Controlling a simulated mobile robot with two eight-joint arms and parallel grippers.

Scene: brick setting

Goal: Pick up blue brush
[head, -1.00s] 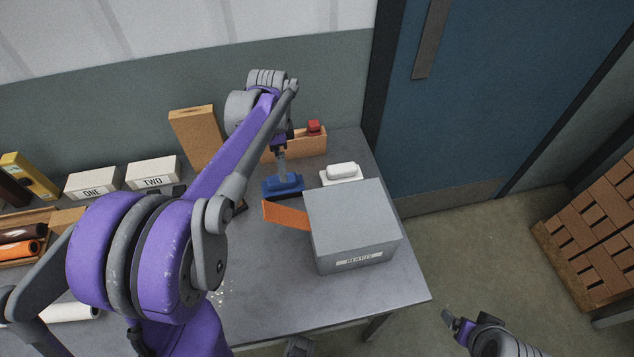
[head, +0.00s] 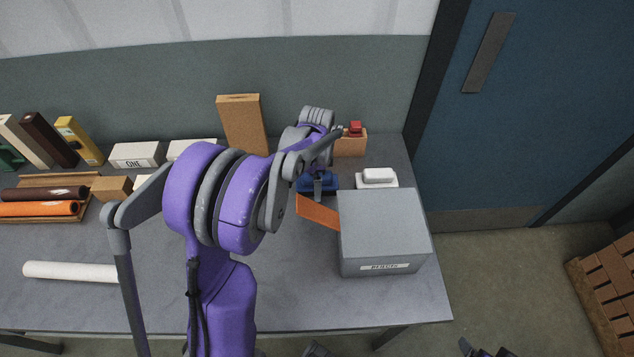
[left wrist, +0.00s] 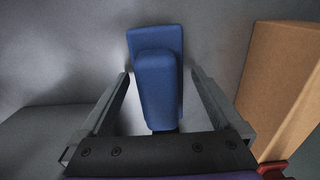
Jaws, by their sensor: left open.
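The blue brush (head: 303,183) lies on the grey table near the back right, beside the grey box. In the left wrist view the blue brush (left wrist: 160,85) shows a flat blue base with a raised blue block on top. My left gripper (head: 318,190) is over the brush. In the left wrist view my left gripper (left wrist: 160,74) is open, with one finger on each side of the brush and a visible gap to each. My right gripper (head: 468,346) is only partly in view at the bottom edge, away from the table, and its fingers are unclear.
A tan holder (head: 350,145) with a red item and a tall tan block (head: 242,125) stand behind.

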